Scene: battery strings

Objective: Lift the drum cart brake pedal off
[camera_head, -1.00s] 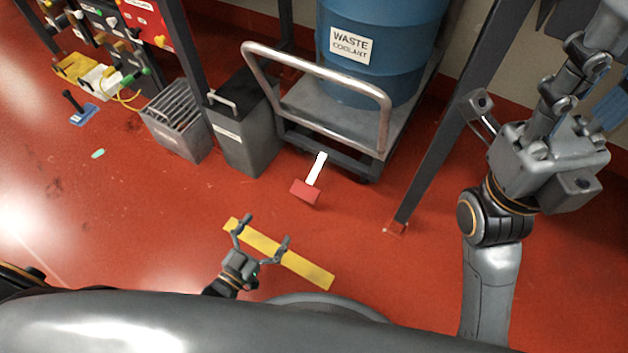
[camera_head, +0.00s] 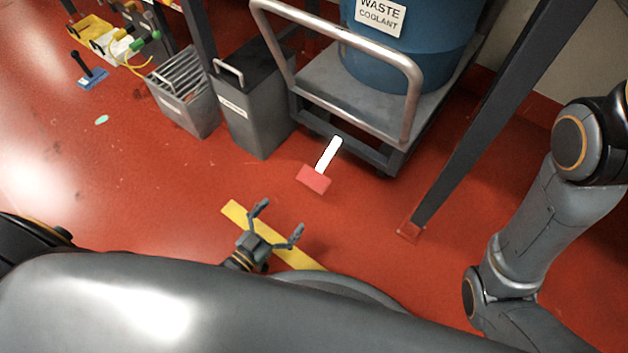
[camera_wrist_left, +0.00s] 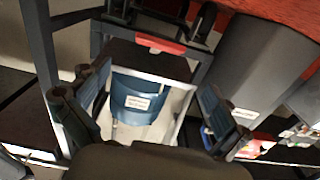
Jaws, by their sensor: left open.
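The brake pedal (camera_head: 315,179) has a red pad on a white lever (camera_head: 328,154) that runs back toward the low frame of the drum cart (camera_head: 325,88). The pad is at the cart's near side, low over the red floor. My left gripper (camera_head: 281,217) is open and empty, nearer to me and a little left of the pad, clearly apart from it. In the left wrist view its spread fingers (camera_wrist_left: 150,97) frame the blue drum (camera_wrist_left: 134,100) with nothing between them. I cannot pick out the pedal surely there. My right gripper is outside the views.
The blue waste coolant drum (camera_head: 405,55) stands on the cart, behind its bent tube handle (camera_head: 340,55). A grey bin (camera_head: 250,115) and a slatted box (camera_head: 187,95) stand left of it. A dark post (camera_head: 475,140) rises at right. A yellow floor stripe (camera_head: 235,214) lies under my gripper.

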